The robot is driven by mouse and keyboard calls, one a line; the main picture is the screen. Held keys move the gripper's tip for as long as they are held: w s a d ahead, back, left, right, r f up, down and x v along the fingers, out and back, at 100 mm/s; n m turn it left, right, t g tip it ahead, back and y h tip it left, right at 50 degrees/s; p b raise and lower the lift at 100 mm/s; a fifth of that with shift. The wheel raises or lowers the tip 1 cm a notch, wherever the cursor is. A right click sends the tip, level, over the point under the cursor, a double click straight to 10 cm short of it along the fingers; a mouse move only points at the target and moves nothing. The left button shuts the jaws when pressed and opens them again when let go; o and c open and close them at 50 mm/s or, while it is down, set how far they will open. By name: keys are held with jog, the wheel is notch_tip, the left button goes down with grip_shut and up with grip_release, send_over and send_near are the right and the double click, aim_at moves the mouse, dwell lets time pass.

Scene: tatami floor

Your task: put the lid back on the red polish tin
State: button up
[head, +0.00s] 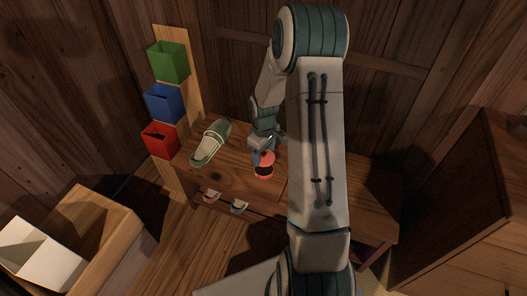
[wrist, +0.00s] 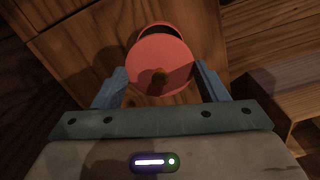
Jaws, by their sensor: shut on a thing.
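I cannot tell whether lid and tin touch.
A green and white slipper (head: 210,143) lies on the bench (head: 235,177) left of the tin. Green (head: 169,62), blue (head: 164,103) and red (head: 161,140) bins hang on a board at the left. Small items sit below the bench's front edge. A wooden cabinet (head: 460,200) stands at right.

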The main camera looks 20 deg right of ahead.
notch_tip(320, 180, down, 5)
jog(key=b, duration=0.3)
jog(key=shift+f, duration=0.15)
jog(key=shift+f, duration=0.15)
dwell(2.7)
jog(key=o, duration=1.2)
jog(key=shift+r+p, duration=2.95)
jog(key=shift+r, duration=0.6)
